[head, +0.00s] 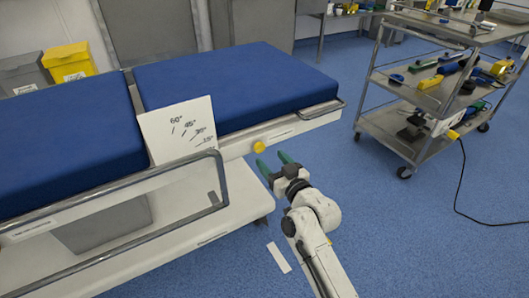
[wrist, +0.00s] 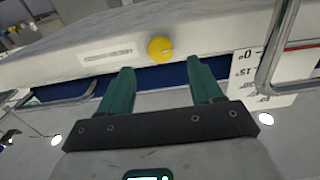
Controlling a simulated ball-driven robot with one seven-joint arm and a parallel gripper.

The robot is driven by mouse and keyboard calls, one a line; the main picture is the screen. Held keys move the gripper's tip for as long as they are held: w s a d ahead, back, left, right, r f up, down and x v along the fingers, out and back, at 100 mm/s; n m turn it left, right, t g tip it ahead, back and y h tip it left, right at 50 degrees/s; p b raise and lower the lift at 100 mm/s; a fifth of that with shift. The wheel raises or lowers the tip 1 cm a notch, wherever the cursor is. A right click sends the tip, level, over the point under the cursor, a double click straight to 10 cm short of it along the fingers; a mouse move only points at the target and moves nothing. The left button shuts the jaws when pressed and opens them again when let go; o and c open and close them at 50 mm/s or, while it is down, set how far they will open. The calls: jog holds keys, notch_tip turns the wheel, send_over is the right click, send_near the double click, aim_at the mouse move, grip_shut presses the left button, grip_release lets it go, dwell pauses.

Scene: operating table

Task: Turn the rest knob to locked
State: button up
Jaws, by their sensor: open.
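The rest knob is a small yellow round knob (head: 259,147) on the white side rail of the operating table, just right of the white angle plate. It also shows in the wrist view as a yellow disc (wrist: 160,49) with a small pale mark on its right side. My gripper (head: 273,162) has green fingers and is just right of and below the knob in the head view. In the wrist view my gripper (wrist: 162,88) is open and empty, with the knob beyond the fingertips and roughly centred between them. The fingers look apart from the knob.
The angle plate (head: 178,131) with degree marks and a grey metal rail (head: 110,250) are close left of the knob. The blue table pad (head: 235,85) lies above it. A tool cart (head: 385,130) stands at the right. The blue floor between is mostly clear.

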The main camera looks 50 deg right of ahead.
aim_at(261, 148)
jog(key=x, duration=0.5)
jog(key=shift+w, duration=0.35)
jog(key=c, duration=1.1)
